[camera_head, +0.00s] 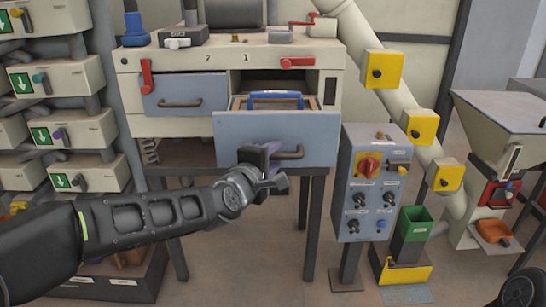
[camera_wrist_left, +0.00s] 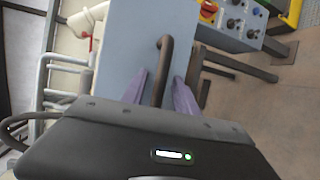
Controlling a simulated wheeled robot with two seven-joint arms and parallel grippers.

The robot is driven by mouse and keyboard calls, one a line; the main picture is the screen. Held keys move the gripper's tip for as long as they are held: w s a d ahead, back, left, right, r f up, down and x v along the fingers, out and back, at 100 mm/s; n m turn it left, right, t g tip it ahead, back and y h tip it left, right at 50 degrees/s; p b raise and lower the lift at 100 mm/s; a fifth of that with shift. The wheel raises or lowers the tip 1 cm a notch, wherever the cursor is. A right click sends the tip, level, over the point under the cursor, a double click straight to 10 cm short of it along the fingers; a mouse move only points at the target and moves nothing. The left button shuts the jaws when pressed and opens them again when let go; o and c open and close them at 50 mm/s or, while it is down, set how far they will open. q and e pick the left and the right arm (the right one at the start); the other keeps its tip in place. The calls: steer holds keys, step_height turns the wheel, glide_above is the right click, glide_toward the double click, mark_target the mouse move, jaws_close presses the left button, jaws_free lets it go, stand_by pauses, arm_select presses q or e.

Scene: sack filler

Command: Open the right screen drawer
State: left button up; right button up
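The right screen drawer (camera_head: 240,128) has a blue-grey front and stands pulled out from the white cabinet, its inside showing from above. Its dark bar handle (camera_head: 291,154) is on the front; the handle also shows in the left wrist view (camera_wrist_left: 164,55). My left gripper (camera_head: 272,165) is at the left part of the handle and hides some of it. In the left wrist view its two purple fingers (camera_wrist_left: 160,78) stand on either side of the bar, with small gaps, so it looks open. My right gripper is not in view.
A blue-handled screen (camera_head: 275,97) lies in the drawer. The left drawer (camera_head: 186,94) is shut, with a red lever (camera_head: 147,76) beside it. A grey control box (camera_head: 365,195) stands close right of the open drawer. Floor is clear below.

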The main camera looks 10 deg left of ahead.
arm_select(q)
steer(key=v, duration=0.7)
steer(key=shift+s+p, duration=0.3)
steer(key=shift+s, duration=0.1)
steer(key=shift+r, duration=0.1)
steer(key=s+d+f+m+g+p, duration=0.15)
steer(key=f+m, duration=0.25)
steer(key=f, duration=0.5)
steer(key=s+d+f+m+g+p, duration=0.1)
steer(key=d+f+m+g, duration=0.3)
steer(key=f, duration=0.5)
steer(key=s+d+f+m+g+p, duration=0.1)
steer(key=f+m, duration=0.4)
steer(key=f, duration=0.4)
steer(key=s+d+f+m+g+h+p, duration=0.1)
steer(key=s+f+g, duration=0.7)
steer(key=s+f, duration=1.2)
steer(key=s+d+m+p, duration=0.1)
steer(key=s+d+p, duration=0.1)
steer(key=s, duration=0.1)
steer(key=shift+s+g+h+p, duration=0.25)
steer(key=shift+g+h+p, duration=0.05)
steer(key=shift+g, duration=0.05)
